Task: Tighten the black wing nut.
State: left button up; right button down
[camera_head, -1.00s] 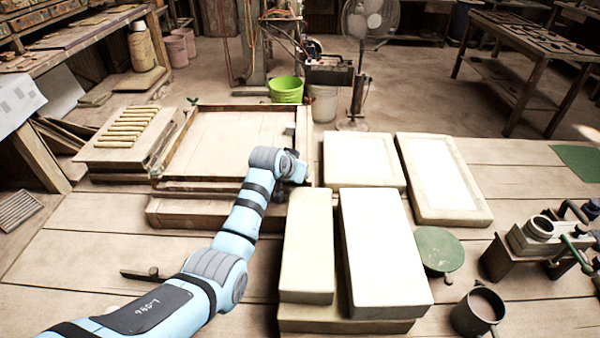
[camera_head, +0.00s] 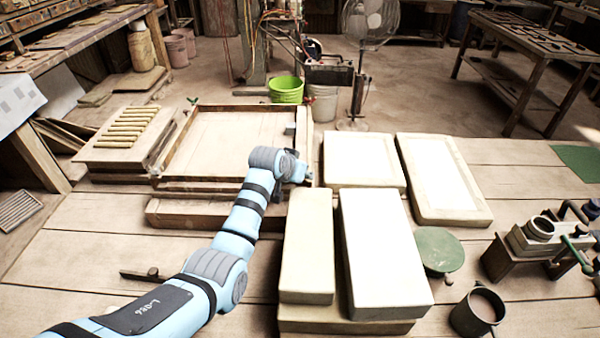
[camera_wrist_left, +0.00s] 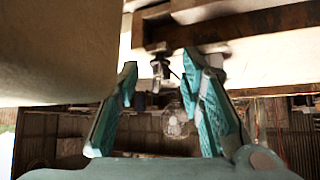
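A wooden frame (camera_head: 240,107) with a pale panel inside lies on the table at the left of centre. My left arm reaches to its near right corner, where my left gripper (camera_head: 303,172) is mostly hidden behind the wrist. In the left wrist view, the teal fingers of the left gripper (camera_wrist_left: 160,72) are apart. A small dark part that looks like the black wing nut (camera_wrist_left: 160,68) is seen between the fingertips, below a dark wooden bar (camera_wrist_left: 235,27). I cannot tell whether either finger touches it. In the head view the nut is hidden. My right gripper is out of view.
Pale slabs (camera_head: 385,250) stand close to the right of my left wrist. A low wooden block (camera_head: 185,213) lies in front of the frame. A stack with several rolls (camera_head: 125,125) is at the left. A green disc (camera_head: 438,250) and a cup (camera_head: 478,310) stand further right.

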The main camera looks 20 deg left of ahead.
pick_arm(q)
jog(key=v, duration=1.2)
jog(key=shift+f, duration=0.1)
